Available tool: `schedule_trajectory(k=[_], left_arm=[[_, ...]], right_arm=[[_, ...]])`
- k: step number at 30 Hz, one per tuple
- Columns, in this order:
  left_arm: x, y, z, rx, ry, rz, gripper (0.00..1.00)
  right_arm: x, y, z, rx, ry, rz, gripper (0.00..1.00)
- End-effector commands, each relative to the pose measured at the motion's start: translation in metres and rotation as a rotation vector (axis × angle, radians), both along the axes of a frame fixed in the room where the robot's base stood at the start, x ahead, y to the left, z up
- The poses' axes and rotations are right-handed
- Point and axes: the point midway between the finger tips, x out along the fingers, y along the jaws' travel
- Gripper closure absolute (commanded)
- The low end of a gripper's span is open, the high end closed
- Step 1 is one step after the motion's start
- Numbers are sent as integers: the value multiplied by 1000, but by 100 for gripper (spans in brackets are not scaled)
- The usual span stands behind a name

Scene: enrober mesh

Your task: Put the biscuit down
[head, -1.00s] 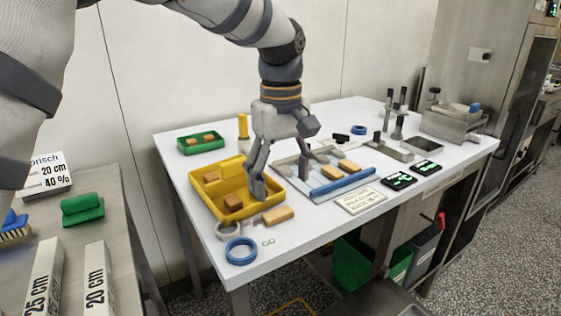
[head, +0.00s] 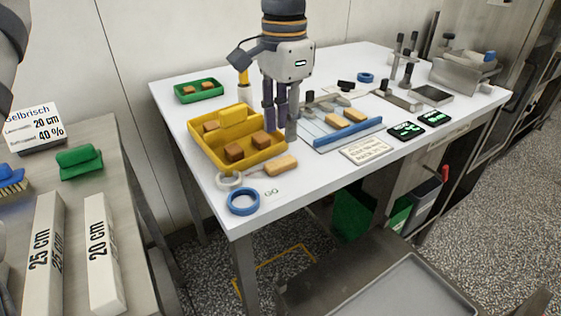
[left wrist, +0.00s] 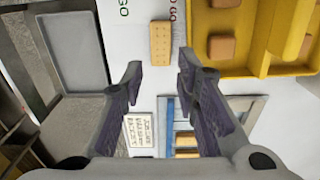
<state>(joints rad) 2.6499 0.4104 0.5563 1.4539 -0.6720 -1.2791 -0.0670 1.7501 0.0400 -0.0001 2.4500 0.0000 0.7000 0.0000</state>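My left gripper (head: 280,130) is open and empty above the white table, beside the yellow tray's right end in the head view. In the left wrist view its two fingers (left wrist: 160,85) are wide apart with nothing between them. A tan oblong biscuit (head: 281,166) lies flat on the table in front of the yellow tray (head: 266,160). In the left wrist view this biscuit (left wrist: 160,43) lies beyond the fingertips, untouched. More tan biscuits (head: 354,115) lie on the blue-edged grey plate (head: 312,128). Brown square pieces (head: 234,152) sit in the yellow tray. My right gripper is out of view.
A grey ring (head: 229,181) and a blue ring (head: 242,201) lie near the table's front corner. A sign (head: 366,150) and two black displays (head: 406,131) line the front edge. A green tray (head: 199,92) stands behind. A side table (head: 145,235) is at left.

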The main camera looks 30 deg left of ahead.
Motion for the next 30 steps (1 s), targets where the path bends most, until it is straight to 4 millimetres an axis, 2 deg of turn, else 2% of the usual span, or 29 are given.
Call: schedule_trajectory(k=[12, 20, 23, 30], left_arm=[[7, -3, -67, 0, 1, 4, 72], [7, -3, -71, 0, -4, 5, 72], [7, -3, -71, 0, -4, 5, 92], [7, -3, -71, 1, -3, 5, 93]], right_arm=[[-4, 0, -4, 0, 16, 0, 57], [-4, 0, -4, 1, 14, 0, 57], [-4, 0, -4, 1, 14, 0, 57], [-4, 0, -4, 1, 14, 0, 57]])
